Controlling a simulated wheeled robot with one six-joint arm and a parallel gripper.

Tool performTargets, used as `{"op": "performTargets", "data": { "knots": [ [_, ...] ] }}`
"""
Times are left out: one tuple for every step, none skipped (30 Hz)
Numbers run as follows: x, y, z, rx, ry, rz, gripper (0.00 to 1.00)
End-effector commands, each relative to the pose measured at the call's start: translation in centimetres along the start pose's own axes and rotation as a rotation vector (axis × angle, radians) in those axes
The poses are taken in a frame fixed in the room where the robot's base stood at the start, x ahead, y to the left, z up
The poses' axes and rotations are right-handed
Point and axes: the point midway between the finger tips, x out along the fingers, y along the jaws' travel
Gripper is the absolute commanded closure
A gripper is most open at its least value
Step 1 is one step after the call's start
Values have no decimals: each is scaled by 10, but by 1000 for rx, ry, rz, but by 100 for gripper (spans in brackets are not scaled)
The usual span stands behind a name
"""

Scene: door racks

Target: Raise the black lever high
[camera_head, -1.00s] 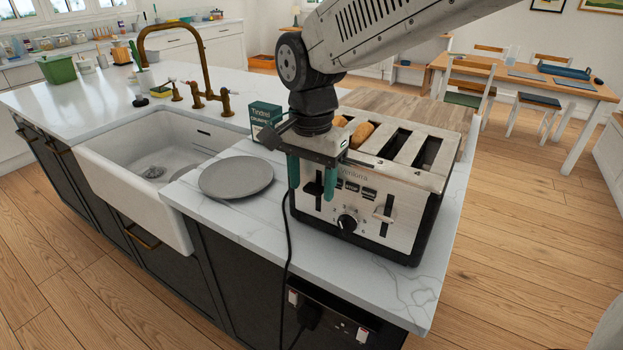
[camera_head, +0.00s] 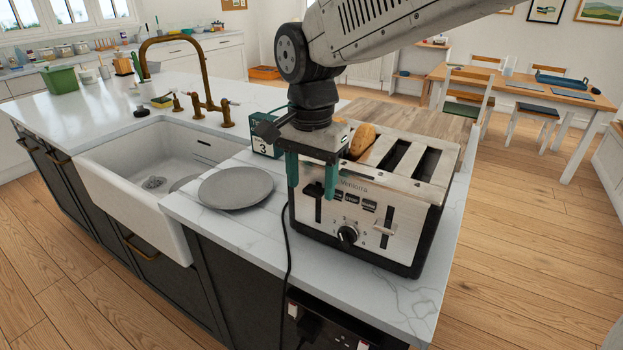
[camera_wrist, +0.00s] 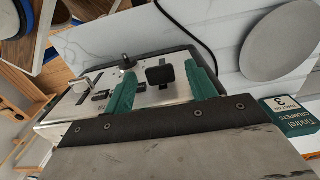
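The silver toaster (camera_head: 395,225) stands on the marble counter. In the wrist view the black lever (camera_wrist: 160,75) sticks out from its front panel, between my two green fingers. A second, light-coloured lever (camera_head: 384,229) is on the right of the panel. Browned bread (camera_head: 362,140) shows in a top slot.
A grey plate (camera_head: 236,187) lies left of the toaster. A green crumpet box (camera_head: 265,145) stands behind the plate, near my gripper. A black cord (camera_head: 285,245) hangs over the counter edge. The sink (camera_head: 145,170) is further left.

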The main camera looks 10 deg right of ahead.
Motion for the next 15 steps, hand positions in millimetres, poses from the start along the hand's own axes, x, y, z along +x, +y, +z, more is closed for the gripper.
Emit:
{"op": "performTargets", "data": {
  "knots": [
    [0,0,0,0,0,0,44],
    [0,0,0,0,0,1,44],
    [0,0,0,0,0,1,44],
    [-1,0,0,0,0,1,44],
    [-2,0,0,0,0,1,44],
    [-5,0,0,0,0,0,44],
    [-8,0,0,0,0,-1,44],
    [-12,0,0,0,1,-2,44],
    [-18,0,0,0,1,-2,44],
    [-23,0,0,0,1,-3,44],
    [-28,0,0,0,1,-3,44],
    [-36,0,0,0,1,-2,44],
    [-41,-1,0,0,1,-3,44],
    [-46,0,0,0,1,-2,44],
    [-53,0,0,0,1,-3,44]
  ]
}}
